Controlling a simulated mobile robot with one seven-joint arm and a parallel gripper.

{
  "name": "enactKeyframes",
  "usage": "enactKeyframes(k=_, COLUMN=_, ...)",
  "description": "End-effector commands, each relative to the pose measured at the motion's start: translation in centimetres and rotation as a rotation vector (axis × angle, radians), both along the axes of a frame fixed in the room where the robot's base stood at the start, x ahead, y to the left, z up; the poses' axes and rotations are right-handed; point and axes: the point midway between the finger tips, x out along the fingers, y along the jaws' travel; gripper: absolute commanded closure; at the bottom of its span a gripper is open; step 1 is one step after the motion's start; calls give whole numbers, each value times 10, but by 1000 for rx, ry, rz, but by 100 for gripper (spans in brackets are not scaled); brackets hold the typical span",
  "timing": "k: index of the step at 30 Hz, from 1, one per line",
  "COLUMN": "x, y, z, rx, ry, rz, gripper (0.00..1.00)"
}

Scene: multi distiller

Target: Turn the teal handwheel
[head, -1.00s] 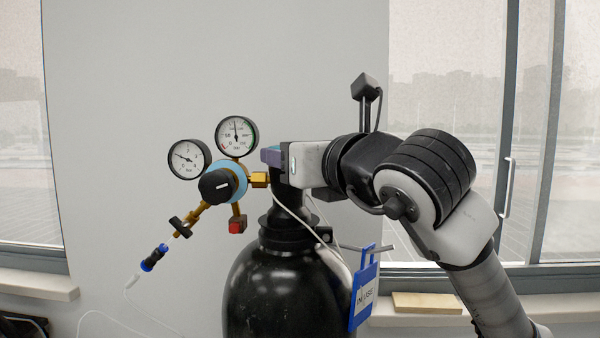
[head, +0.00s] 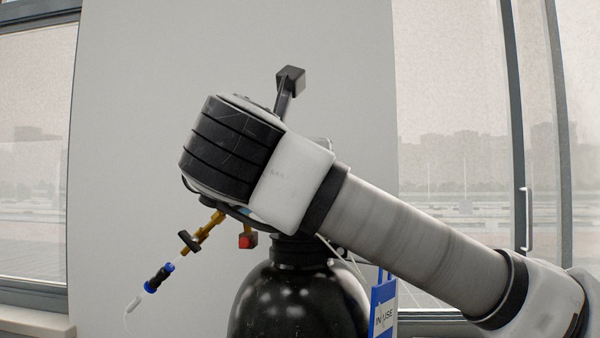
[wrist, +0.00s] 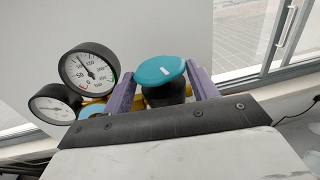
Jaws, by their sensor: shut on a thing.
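The teal handwheel (wrist: 160,70) shows in the wrist view as a round disc with a white mark, above a black stem. My gripper (wrist: 159,75) has its two purple fingers on either side of the handwheel, closed on it. In the head view my wrist and forearm cover the handwheel, the fingers and most of the regulator. The black gas cylinder (head: 298,305) stands below my arm.
Two round gauges, a larger one (wrist: 90,67) and a smaller one (wrist: 52,109), sit left of the fingers. A red-ended fitting (head: 246,241) and a brass outlet with a blue-banded hose connector (head: 158,277) hang below my wrist.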

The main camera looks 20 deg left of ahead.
Motion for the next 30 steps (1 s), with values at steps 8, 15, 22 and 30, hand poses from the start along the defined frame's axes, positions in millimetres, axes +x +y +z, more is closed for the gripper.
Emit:
enactKeyframes(k=8, x=0, y=0, z=1, rx=0, ry=0, rz=-31, gripper=64)
enactKeyframes(k=15, x=0, y=1, z=1, rx=-1, ry=0, rz=-31, gripper=64)
enactKeyframes(k=22, x=0, y=1, z=1, rx=-1, ry=0, rz=-30, gripper=24)
enactKeyframes(k=30, x=0, y=1, z=0, rx=-1, ry=0, rz=-28, gripper=24)
